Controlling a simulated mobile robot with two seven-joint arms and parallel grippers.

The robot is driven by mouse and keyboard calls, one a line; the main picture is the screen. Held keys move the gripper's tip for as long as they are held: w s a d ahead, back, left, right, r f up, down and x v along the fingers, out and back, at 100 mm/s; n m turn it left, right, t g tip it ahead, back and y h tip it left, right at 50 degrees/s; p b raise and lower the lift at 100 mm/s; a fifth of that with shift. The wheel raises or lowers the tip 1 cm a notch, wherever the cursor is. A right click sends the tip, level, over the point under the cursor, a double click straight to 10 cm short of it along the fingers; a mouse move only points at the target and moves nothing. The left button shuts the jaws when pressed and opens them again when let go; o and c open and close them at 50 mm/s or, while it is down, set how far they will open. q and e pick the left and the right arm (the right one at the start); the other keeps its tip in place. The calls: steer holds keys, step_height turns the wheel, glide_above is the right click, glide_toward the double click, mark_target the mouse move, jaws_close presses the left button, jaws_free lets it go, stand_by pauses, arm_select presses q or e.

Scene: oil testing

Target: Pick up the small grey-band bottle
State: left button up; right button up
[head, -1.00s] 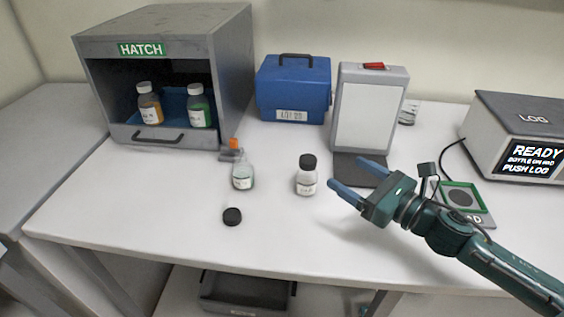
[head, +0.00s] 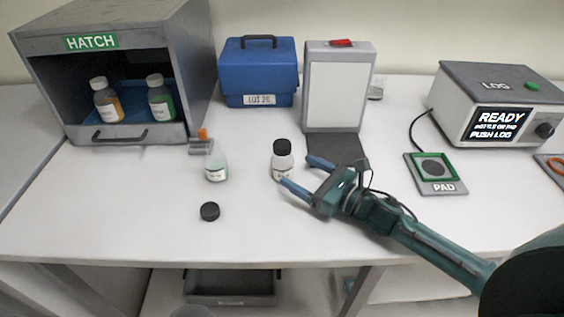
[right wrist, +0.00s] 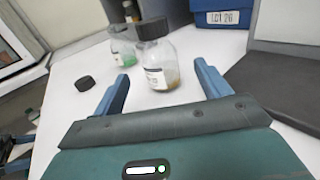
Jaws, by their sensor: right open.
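A small clear bottle with a black cap (head: 282,161) stands upright near the table's middle. In the right wrist view the bottle (right wrist: 158,62) shows a little amber liquid and stands between the spread fingers. My right gripper (head: 296,169) is open, low at the bottle's right side, with one finger in front of its base and the other to its right. Whether a finger touches it I cannot tell. An uncapped bottle with pale green liquid (head: 216,166) stands to the left.
A loose black cap (head: 209,211) lies in front. The hatch box (head: 110,75) holds an amber bottle (head: 106,103) and a green bottle (head: 161,101). A blue case (head: 258,75), a white panel (head: 334,90), a pad (head: 436,173) and a log device (head: 497,105) stand around.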

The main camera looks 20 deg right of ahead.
steer(key=p+x, duration=0.1)
steer(key=x, duration=0.3)
steer(key=shift+w+a+r, duration=0.1)
steer(key=shift+w, duration=0.1)
steer(key=shift+w+a, duration=0.2)
steer(key=c, duration=0.8)
arm_select(q)
steer(key=shift+a, duration=0.3)
arm_select(e)
steer(key=shift+c, duration=1.4)
step_height(320, 180, up, 9)
steer(key=shift+p, duration=0.35)
step_height(320, 180, up, 4)
steer(key=p, duration=0.3)
glide_above(292, 166)
steer(key=w, duration=0.1)
steer(key=shift+a+r, duration=0.1)
steer(key=shift+a, duration=0.3)
arm_select(q)
step_height(292, 166, up, 3)
steer(key=shift+s+a+r, duration=0.1)
steer(key=shift+a, duration=0.05)
arm_select(e)
step_height(292, 166, up, 9)
